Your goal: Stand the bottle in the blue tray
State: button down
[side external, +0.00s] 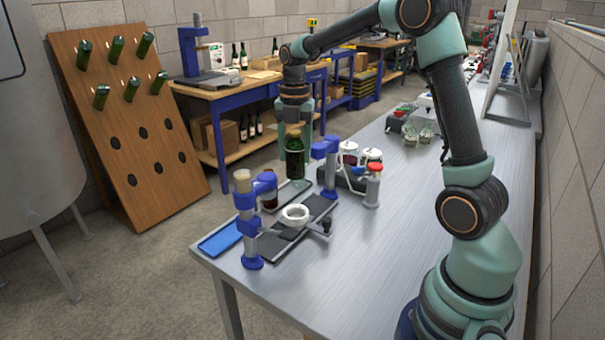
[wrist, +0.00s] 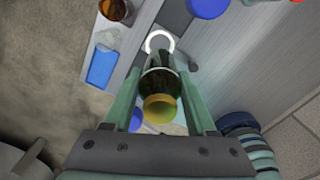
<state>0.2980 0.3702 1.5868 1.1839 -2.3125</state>
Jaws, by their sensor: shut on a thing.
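My gripper (side external: 293,133) is shut on a dark green bottle (side external: 295,157) near its tan-topped neck. The bottle hangs upright behind the blue stand in the side view; I cannot tell whether its base touches anything. In the wrist view the bottle (wrist: 160,82) sits between the two fingers, its yellowish top (wrist: 160,107) towards the camera. The blue tray (side external: 220,238) lies flat at the table's near left corner, left of and apart from the bottle.
A white ring (side external: 295,214) sits over a dark plate. A brown glass vessel (side external: 270,196) and a second blue stand (side external: 329,165) are close by.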

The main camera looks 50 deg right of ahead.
notch_tip(320, 180, up, 6)
jog(key=shift+r, duration=0.15)
jog(key=shift+w+a+r, duration=0.1)
jog(key=shift+w+r, duration=0.05)
jog(key=shift+r, duration=0.15)
jog(key=w+a+f, duration=0.1)
jog(key=w+a, duration=1)
notch_tip(320, 180, down, 20)
jog(key=shift+s+f, duration=0.15)
jog(key=shift+m, duration=0.3)
jog(key=shift+c, duration=1)
grip_release()
jog(key=shift+f, duration=0.15)
